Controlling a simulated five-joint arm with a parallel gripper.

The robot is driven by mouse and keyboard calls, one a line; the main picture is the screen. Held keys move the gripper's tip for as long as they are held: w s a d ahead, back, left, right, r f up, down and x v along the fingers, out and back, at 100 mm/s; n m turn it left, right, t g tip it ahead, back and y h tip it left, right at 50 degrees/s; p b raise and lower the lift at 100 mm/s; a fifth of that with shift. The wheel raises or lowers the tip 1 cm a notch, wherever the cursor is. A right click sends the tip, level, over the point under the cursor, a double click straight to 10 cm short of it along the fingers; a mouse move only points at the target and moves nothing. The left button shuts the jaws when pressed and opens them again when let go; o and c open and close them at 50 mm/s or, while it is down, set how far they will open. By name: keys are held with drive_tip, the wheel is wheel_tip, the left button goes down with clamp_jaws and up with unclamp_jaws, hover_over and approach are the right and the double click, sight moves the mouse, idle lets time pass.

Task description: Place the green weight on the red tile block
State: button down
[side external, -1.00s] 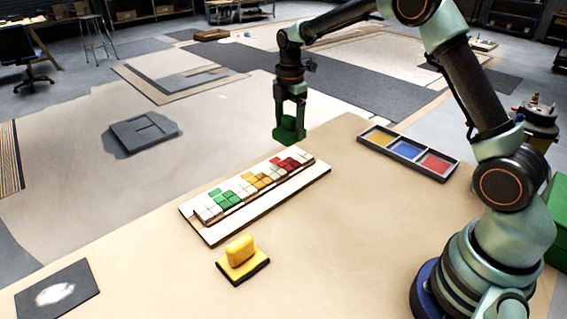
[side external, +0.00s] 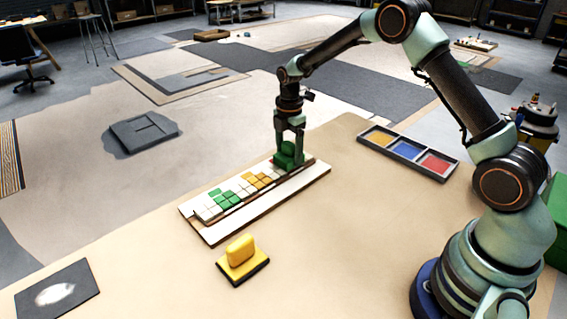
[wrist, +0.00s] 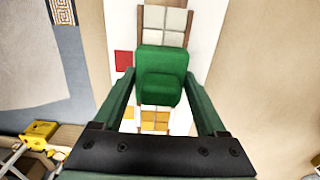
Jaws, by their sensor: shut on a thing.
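My gripper (side external: 289,140) is shut on the green weight (side external: 288,158), a stepped block with a narrower top. The weight is upright at the far right part of the tile row, over the place of the red tiles. It seems to rest on them, but contact is hard to confirm. In the wrist view the weight (wrist: 160,65) sits between the two fingers. It covers most of the red tile block; one red tile (wrist: 122,60) shows at its left edge. Pale tiles show above it and yellow tiles below it.
The white panel (side external: 235,227) also carries green, yellow and white tiles. A yellow block on a black base (side external: 241,256) stands in front. A three-compartment tray (side external: 388,160) lies at the back right. A dark square with a white patch (side external: 57,290) lies front left. The table's front middle is clear.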

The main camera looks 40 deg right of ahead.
unclamp_jaws()
drive_tip(key=shift+f, duration=0.1)
